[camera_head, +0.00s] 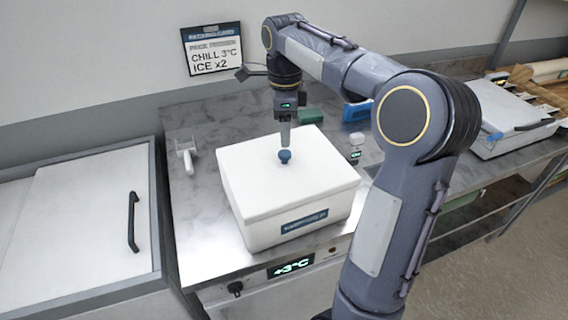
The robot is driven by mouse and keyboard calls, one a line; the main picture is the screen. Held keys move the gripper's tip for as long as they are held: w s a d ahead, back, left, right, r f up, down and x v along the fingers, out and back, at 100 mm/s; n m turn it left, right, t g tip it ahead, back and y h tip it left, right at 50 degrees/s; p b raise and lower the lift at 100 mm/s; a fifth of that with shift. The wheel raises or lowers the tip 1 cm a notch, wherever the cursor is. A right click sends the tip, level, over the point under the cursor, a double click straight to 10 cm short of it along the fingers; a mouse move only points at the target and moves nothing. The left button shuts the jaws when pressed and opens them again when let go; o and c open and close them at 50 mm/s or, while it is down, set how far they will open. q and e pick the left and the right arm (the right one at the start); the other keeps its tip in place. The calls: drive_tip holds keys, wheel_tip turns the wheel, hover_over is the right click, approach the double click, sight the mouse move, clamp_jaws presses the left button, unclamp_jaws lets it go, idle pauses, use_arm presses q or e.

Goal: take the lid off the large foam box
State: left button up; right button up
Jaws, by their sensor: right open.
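The large white foam box (270,230) stands on the grey metal worktop, with a blue label on its front. Its white lid (250,180) sits flat on top, with a small blue knob (285,156) in the middle. My right gripper (285,146) points straight down over the lid, with its fingertips at or just above the knob. Its jaws are open, seen edge-on, so I cannot tell whether they touch the knob. My left gripper is not in view.
A white scoop (186,157) lies left of the box. A green block (311,117) and a blue item (357,111) lie behind it. A small device (355,152) stands at its right. A closed white chest lid (85,225) is at the left.

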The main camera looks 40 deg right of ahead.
sight(285, 153)
wheel_tip(285, 153, down, 7)
drive_tip(key=shift+r+p, duration=0.2)
drive_tip(key=shift+p, duration=0.2)
clamp_jaws()
